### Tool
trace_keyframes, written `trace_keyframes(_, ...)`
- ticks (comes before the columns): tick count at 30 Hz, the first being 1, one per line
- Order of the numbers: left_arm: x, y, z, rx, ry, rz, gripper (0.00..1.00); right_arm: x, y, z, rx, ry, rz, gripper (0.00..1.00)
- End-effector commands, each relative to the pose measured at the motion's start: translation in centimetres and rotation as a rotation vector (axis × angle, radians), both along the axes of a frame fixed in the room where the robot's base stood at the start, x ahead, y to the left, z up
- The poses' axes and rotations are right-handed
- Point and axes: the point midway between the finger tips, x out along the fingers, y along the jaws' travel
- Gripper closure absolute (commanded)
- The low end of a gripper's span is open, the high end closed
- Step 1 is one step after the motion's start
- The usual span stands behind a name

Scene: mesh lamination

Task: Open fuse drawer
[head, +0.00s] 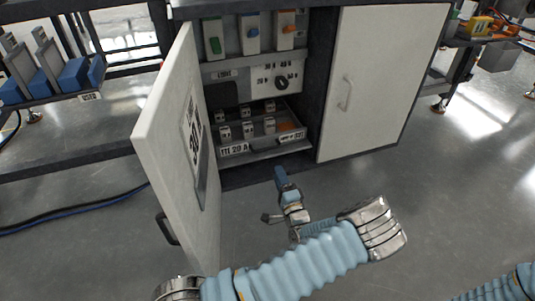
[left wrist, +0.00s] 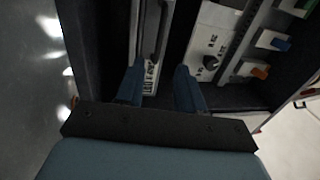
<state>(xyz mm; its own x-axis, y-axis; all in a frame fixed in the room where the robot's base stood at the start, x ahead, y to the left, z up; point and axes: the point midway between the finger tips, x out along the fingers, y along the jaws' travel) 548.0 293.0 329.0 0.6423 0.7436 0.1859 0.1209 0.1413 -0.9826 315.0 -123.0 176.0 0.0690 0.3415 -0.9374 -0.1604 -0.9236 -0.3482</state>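The fuse drawer (head: 235,150) is low in the cabinet, with a labelled front and a dark handle (head: 265,146). Several pale fuses (head: 270,124) show behind its front; I cannot tell how far out it is. My left gripper (head: 281,174) is just in front of and below the drawer front, apart from it in the head view. In the left wrist view, its two blue fingers (left wrist: 158,88) are spread and empty. The drawer's label (left wrist: 151,74) and handle (left wrist: 159,35) appear beyond them. My right gripper is out of view; only part of that arm shows.
The cabinet's left door (head: 172,130) stands open, left of my left arm. The right door (head: 375,80) is shut. A black knob (head: 281,84) and green, blue and orange switches (head: 252,32) are above the drawer. A rack with blue bins (head: 72,75) stands left.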

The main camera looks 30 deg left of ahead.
Motion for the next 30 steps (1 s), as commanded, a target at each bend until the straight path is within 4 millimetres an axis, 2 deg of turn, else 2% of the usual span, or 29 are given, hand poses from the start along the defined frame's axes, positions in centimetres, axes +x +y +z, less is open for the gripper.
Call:
trace_keyframes(9,4.6,5.6,1.1,-0.002,0.0,0.006,0.62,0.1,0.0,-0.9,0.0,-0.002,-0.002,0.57)
trace_keyframes(15,6.3,7.6,1.7,-0.002,0.001,0.006,0.62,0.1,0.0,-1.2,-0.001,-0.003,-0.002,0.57)
trace_keyframes(26,6.8,8.2,1.9,-0.002,0.003,0.006,0.62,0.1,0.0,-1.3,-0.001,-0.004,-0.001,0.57)
trace_keyframes(27,6.8,8.2,1.9,-0.002,0.003,0.006,0.64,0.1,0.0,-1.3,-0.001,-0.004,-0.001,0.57)
trace_keyframes(30,6.8,8.2,1.9,-0.002,0.003,0.006,0.79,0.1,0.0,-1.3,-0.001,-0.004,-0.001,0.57)
